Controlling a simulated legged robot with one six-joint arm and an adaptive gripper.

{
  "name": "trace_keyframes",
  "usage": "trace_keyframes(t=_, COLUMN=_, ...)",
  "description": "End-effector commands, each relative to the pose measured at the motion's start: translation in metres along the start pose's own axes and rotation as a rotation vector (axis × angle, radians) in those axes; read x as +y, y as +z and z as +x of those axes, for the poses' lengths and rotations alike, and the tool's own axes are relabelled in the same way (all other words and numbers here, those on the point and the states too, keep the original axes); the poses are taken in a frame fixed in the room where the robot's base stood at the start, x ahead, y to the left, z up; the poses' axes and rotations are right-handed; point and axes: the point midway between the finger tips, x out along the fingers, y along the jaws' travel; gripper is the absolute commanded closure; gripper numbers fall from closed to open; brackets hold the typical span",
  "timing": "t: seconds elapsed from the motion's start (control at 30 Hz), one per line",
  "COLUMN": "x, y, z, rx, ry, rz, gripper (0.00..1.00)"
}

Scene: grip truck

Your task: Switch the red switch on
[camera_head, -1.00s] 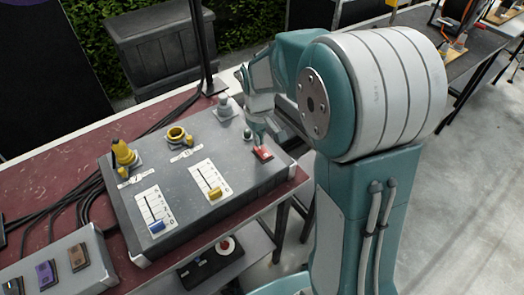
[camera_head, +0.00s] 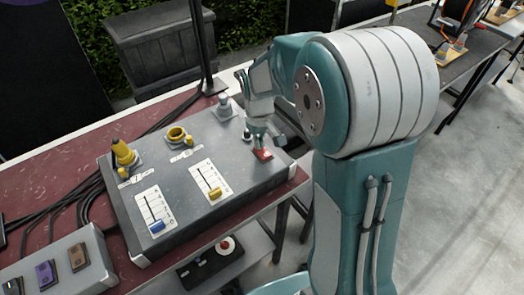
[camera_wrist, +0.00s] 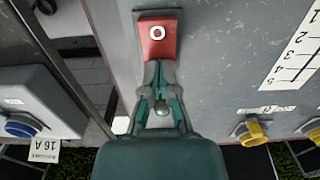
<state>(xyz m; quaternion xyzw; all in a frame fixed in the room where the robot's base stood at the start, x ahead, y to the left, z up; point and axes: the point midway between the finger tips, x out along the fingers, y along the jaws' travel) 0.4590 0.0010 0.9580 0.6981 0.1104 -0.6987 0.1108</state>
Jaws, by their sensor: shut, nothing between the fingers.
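The red switch (camera_head: 262,154) sits near the right end of the grey control box (camera_head: 232,183). In the wrist view, the red switch (camera_wrist: 157,38) has a round pale mark on its face and a dark base at its far end. My gripper (camera_head: 258,140) is at the switch, pointing down at it. In the wrist view, my gripper (camera_wrist: 159,66) is shut and empty, with its tips at the switch's near edge, overlapping it in the picture. I cannot tell whether they press on it.
The box also carries a blue slider (camera_head: 157,226), a yellow slider (camera_head: 215,193) and yellow sockets (camera_head: 177,135). A smaller box with coloured switches (camera_head: 46,273) stands at the lower left. A black box with a red button (camera_head: 226,245) is below the table.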

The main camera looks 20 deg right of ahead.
Motion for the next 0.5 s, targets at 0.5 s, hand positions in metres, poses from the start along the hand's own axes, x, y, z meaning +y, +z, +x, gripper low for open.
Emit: trace_keyframes(t=0.5, x=0.0, y=0.0, z=-0.019, rx=0.002, ry=0.001, rz=0.0, gripper=1.0)
